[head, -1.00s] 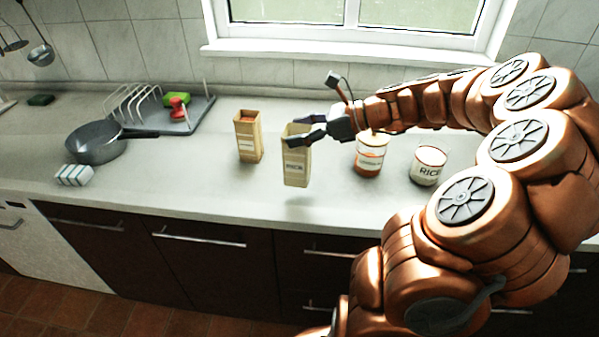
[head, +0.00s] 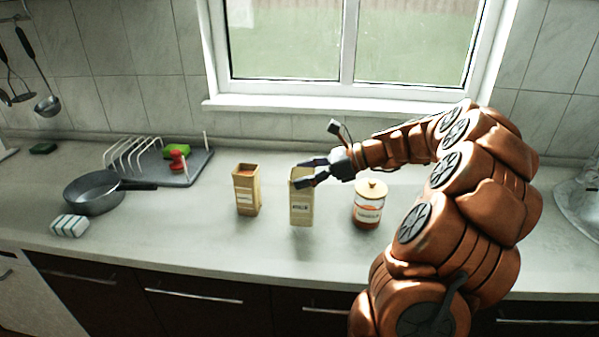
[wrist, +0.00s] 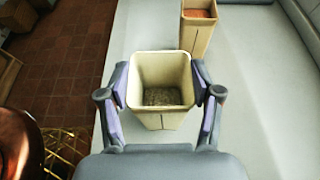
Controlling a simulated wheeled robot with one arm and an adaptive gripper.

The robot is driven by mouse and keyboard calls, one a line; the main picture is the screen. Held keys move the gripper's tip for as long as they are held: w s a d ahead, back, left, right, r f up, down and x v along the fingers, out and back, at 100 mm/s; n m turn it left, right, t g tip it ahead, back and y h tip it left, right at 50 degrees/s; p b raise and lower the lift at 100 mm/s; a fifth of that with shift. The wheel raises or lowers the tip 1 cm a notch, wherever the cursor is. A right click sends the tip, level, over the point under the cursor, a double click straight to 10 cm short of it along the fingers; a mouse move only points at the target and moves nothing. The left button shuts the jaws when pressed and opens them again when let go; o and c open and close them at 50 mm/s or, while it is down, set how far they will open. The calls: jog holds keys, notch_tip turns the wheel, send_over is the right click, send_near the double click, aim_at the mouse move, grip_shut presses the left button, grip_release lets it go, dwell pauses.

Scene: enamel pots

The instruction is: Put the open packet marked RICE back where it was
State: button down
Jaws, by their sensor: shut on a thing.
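The open packet marked RICE (head: 301,208) is tan, upright and held by my gripper (head: 303,174) near its top. Its label is blurred now but read RICE in the earlier frame. In the wrist view the packet (wrist: 160,119) stands between the two fingers (wrist: 160,90), with grainy grey-brown contents inside. Its base is at or slightly above the counter; I cannot tell whether it touches. A second open tan packet (head: 247,192) with orange contents stands apart on its left, and also shows in the wrist view (wrist: 198,40).
A lidded jar with orange contents (head: 368,208) stands to the right, near my arm. The counter (head: 200,245) is clear in front of the packets.

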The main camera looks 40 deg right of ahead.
jog(key=shift+w+d+f+p, duration=0.4)
jog(key=shift+w+f, duration=0.25)
jog(key=shift+w, duration=0.35)
jog(key=shift+w+d+f+p, duration=0.25)
jog(key=shift+w+d+f, duration=0.2)
jog(key=shift+w+f, duration=0.4)
jog(key=shift+w+d+f+p, duration=0.35)
jog(key=shift+w+d+f, duration=0.15)
jog(key=shift+w, duration=0.65)
jog(key=shift+c, duration=1.1)
grip_release()
jog(key=shift+f, duration=0.15)
